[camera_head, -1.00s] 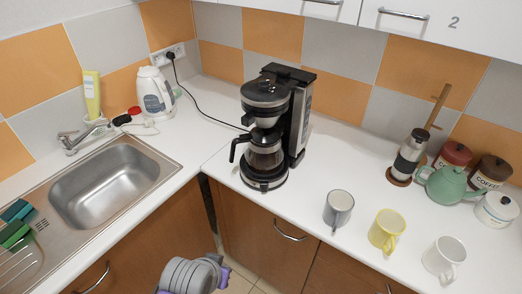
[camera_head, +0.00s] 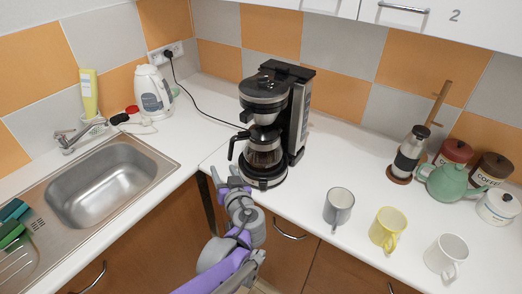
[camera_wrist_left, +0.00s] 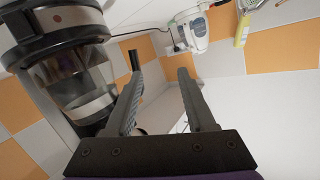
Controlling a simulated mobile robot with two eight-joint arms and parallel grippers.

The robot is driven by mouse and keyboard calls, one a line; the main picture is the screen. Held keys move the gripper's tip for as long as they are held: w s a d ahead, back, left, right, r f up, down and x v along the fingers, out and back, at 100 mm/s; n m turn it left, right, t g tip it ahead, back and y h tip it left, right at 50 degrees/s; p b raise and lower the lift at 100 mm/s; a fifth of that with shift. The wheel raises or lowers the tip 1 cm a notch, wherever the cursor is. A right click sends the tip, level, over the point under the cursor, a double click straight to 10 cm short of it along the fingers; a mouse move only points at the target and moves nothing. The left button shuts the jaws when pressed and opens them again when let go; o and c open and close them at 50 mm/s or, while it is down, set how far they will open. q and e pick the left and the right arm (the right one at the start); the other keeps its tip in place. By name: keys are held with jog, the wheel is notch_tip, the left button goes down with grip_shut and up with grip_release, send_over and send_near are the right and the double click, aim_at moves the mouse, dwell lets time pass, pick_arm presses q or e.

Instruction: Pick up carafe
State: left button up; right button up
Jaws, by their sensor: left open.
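The glass carafe (camera_head: 265,157) with its black handle (camera_head: 235,147) sits upright in the black coffee maker (camera_head: 297,120) on the counter. In the left wrist view the carafe (camera_wrist_left: 88,85) is at the left, tilted with the camera, and its dark handle (camera_wrist_left: 134,60) shows by the left fingertip. My left gripper (camera_head: 231,180) is at the counter's front edge, just in front of and below the handle. In the wrist view the gripper (camera_wrist_left: 160,76) has its fingers apart with nothing clearly between them. My right gripper is in neither view.
A grey mug (camera_head: 338,207), a yellow mug (camera_head: 386,230) and a white mug (camera_head: 446,258) stand to the right. A white kettle (camera_head: 152,92) stands at the back left. A sink (camera_head: 105,185) is at the left. The counter between the coffee maker and grey mug is clear.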

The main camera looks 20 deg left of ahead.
aim_at(230, 138)
pick_arm(q)
jog(key=w+t, duration=0.1)
jog(key=w, duration=0.1)
jog(key=w+r, duration=0.1)
jog(key=w, duration=0.2)
jog(key=w+t, duration=0.1)
jog(key=w, duration=0.2)
jog(key=shift+d+r+t, duration=0.2)
jog(key=shift+r+t, duration=0.05)
jog(key=shift+t, duration=0.05)
jog(key=p+x, duration=0.1)
jog(key=x, duration=0.5)
jog(key=shift+c, duration=0.6)
grip_shut()
jog(key=shift+r, duration=0.1)
